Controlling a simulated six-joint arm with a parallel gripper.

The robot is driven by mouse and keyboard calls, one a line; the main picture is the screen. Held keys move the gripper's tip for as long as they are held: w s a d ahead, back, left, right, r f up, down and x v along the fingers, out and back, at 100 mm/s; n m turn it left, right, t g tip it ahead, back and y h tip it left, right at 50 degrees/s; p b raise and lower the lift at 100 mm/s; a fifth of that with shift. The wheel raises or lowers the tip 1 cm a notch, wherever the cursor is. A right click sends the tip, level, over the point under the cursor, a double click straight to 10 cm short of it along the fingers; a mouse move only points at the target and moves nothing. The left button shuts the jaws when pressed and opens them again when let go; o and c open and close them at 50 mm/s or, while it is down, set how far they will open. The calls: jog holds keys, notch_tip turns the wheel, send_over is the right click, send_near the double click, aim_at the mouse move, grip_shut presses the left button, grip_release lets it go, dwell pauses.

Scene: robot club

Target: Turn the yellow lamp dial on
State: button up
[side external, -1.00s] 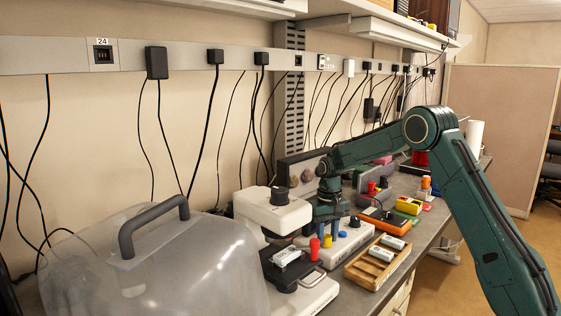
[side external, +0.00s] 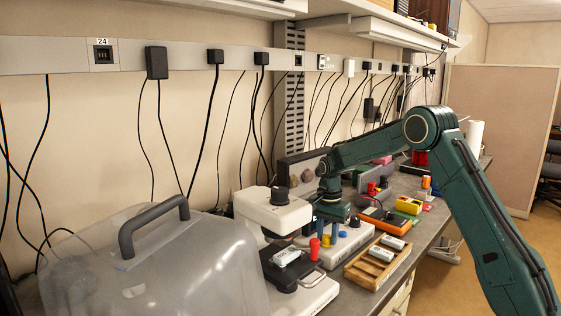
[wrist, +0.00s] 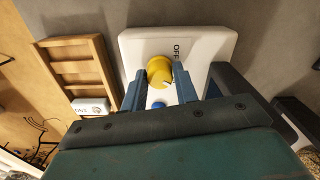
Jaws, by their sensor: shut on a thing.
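The yellow dial (wrist: 158,70) sits on a white panel box (wrist: 215,42) in the wrist view, with the word OFF printed above and to its right. A pale mark on the dial's face points to the lower right, away from OFF. My gripper (wrist: 161,72) has one blue finger on each side of the dial and is shut on it. In the side view my gripper (side external: 325,236) points down over the white box (side external: 352,236), and only a sliver of the dial (side external: 325,241) shows between the fingers.
A blue knob (wrist: 158,105) is close below the dial. A wooden tray (side external: 368,272) with white blocks lies in front of the box. A microscope (side external: 268,212) and a red cylinder (side external: 314,249) stand to its left. An orange device (side external: 382,219) is to the right.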

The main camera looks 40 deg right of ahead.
aim_at(327, 236)
jog(key=shift+r+m, duration=0.1)
jog(key=shift+m, duration=1)
jog(key=o, duration=1)
jog(key=shift+c, duration=0.2)
jog(key=shift+r, duration=0.1)
notch_tip(327, 236, up, 14)
jog(key=shift+f, duration=0.2)
